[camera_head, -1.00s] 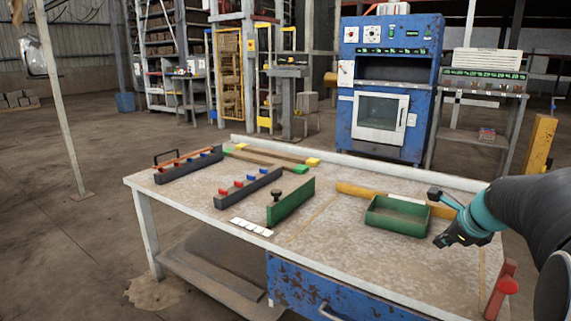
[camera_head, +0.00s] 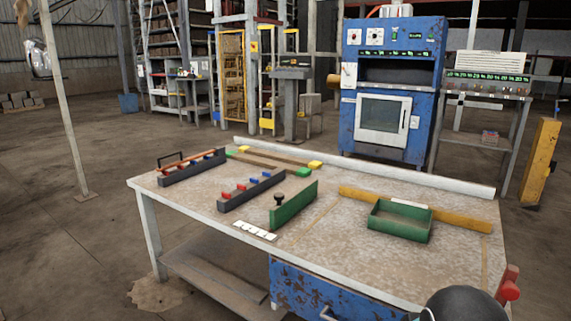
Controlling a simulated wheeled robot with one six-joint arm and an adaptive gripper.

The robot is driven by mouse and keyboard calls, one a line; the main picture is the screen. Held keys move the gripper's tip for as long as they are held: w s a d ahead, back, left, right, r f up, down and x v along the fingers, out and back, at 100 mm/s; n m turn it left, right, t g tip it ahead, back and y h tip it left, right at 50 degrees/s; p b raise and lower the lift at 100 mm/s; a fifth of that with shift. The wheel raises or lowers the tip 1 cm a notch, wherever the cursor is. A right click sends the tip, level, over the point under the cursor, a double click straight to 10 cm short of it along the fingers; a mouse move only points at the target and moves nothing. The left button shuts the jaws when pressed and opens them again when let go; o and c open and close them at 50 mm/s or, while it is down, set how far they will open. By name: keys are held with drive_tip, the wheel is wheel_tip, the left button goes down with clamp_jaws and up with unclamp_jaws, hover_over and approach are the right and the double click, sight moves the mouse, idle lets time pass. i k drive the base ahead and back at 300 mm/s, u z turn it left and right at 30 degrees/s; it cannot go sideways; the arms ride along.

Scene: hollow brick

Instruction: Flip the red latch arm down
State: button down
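My gripper is not visible. Only the dark rounded part of my arm shows at the bottom right, in front of the bench edge.
A green tray (camera_head: 400,235), a yellow bar (camera_head: 465,223), a green upright plate (camera_head: 294,204) and dark rails with red and blue pieces (camera_head: 250,190) are on the bench. A blue oven-like machine (camera_head: 390,95) stands behind. The bench top's front right is clear.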

sight(507, 291)
drive_tip(key=u, duration=0.85)
drive_tip(key=k, duration=0.85)
drive_tip(key=z, duration=0.85)
